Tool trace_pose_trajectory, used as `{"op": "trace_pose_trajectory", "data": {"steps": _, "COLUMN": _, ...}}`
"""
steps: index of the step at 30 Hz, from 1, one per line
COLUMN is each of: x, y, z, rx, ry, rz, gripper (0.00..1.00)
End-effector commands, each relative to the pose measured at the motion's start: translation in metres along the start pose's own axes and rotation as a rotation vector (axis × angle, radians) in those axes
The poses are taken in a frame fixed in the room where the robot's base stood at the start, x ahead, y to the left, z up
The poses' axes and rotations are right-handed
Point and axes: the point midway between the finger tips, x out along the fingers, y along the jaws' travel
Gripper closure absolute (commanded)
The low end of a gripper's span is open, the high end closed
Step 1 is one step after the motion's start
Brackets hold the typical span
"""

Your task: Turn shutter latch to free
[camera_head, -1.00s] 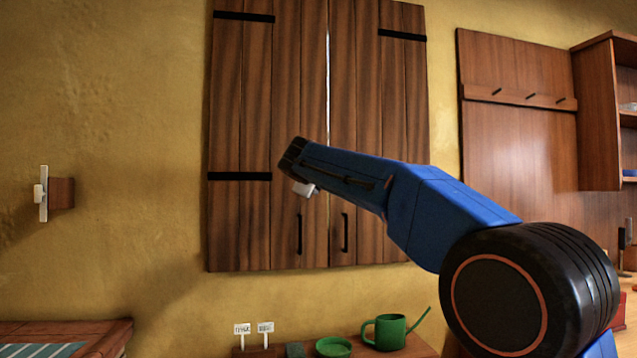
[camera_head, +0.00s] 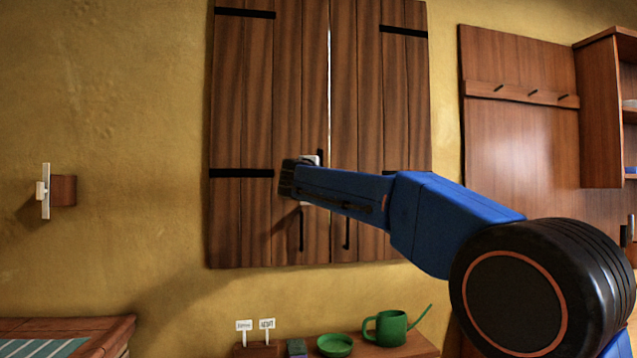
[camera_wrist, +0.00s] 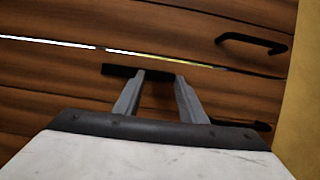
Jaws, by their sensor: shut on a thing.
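Two brown wooden shutters, left (camera_head: 243,110) and right (camera_head: 357,110), hang closed with a thin bright gap between them. A black bar latch (camera_wrist: 118,70) lies on the left shutter beside the gap, roughly along it in the wrist view. In the head view only its dark upper end (camera_head: 321,155) shows; my gripper and arm hide the rest. My gripper (camera_wrist: 161,78) is shut on the latch, its grey fingers on either side of the bar. In the head view my gripper (camera_head: 312,160) is mostly hidden behind my wrist.
Black handles, left (camera_head: 301,230) and right (camera_head: 346,233), stick out below the latch. Below are a green watering can (camera_head: 391,327), a green dish (camera_head: 334,345) and small white labels (camera_head: 266,324). A wall-mounted switch-like piece (camera_head: 45,191) is at left. A peg board (camera_head: 515,125) is at right.

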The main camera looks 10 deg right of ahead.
Motion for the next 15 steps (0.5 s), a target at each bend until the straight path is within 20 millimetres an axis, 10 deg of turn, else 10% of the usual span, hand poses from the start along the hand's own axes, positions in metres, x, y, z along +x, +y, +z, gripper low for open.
{"op": "trace_pose_trajectory", "data": {"steps": 8, "x": 0.0003, "y": -0.0009, "z": -0.0002, "rx": -0.002, "ry": 0.0, "rz": -0.001, "gripper": 1.0}}
{"op": "trace_pose_trajectory", "data": {"steps": 9, "x": 0.0003, "y": -0.0009, "z": -0.0001, "rx": -0.002, "ry": 0.0, "rz": -0.001, "gripper": 0.55}}
{"op": "trace_pose_trajectory", "data": {"steps": 15, "x": 0.0002, "y": -0.0005, "z": 0.0, "rx": -0.001, "ry": 0.0, "rz": -0.001, "gripper": 0.44}}
